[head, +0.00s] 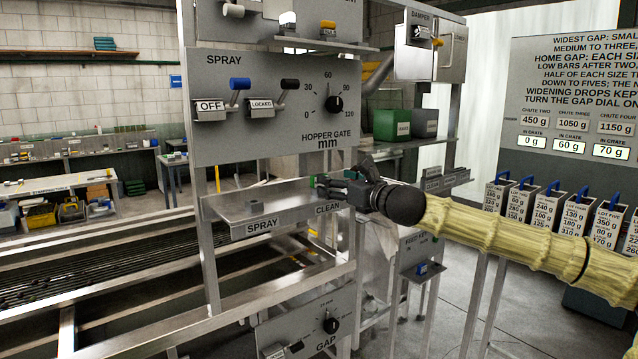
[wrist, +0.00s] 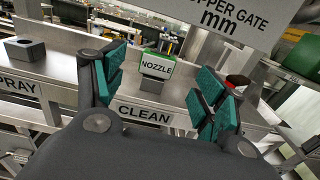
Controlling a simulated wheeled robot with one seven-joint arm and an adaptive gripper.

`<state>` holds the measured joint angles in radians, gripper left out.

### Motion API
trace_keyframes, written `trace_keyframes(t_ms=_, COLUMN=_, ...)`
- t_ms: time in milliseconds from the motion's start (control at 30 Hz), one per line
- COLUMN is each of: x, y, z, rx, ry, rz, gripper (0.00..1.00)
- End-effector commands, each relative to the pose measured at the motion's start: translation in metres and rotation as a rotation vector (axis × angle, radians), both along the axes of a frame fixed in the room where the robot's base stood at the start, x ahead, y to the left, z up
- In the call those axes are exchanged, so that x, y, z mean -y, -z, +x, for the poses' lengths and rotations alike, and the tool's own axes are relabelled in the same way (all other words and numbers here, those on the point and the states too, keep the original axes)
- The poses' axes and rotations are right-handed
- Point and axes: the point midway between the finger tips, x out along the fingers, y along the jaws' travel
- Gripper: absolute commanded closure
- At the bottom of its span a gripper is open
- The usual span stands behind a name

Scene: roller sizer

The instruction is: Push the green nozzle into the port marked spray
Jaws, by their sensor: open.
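The green nozzle (wrist: 156,68), with a white NOZZLE label, stands upright in a grey port block above the CLEAN label (wrist: 144,112). My gripper (wrist: 160,78) is open, its teal-padded fingers on either side of the nozzle and apart from it. In the head view my gripper (head: 334,187) is over the shelf's right end, and I cannot clearly tell the nozzle from the fingers. The spray port is a grey block (head: 256,207) above the SPRAY label (head: 262,226). In the wrist view this block (wrist: 25,50) is at left, with a dark, empty-looking opening.
The metal shelf (head: 228,208) is clear between the two ports. Above it hangs the hopper gate panel (head: 270,140) with switches and a dial. In the wrist view a dark red round thing (wrist: 238,81) is beyond the right finger.

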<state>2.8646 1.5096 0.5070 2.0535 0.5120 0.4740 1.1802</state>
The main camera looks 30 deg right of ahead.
Motion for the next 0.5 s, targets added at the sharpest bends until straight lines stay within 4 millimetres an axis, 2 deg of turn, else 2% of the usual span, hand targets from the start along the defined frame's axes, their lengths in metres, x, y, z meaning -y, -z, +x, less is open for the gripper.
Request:
trace_keyframes(t_ms=200, x=0.0, y=0.001, z=0.016, rx=-0.002, ry=0.002, rz=-0.002, gripper=0.29)
trace_keyframes(t_ms=500, x=-0.002, y=0.001, z=0.025, rx=0.0, ry=-0.002, rz=-0.001, gripper=0.29)
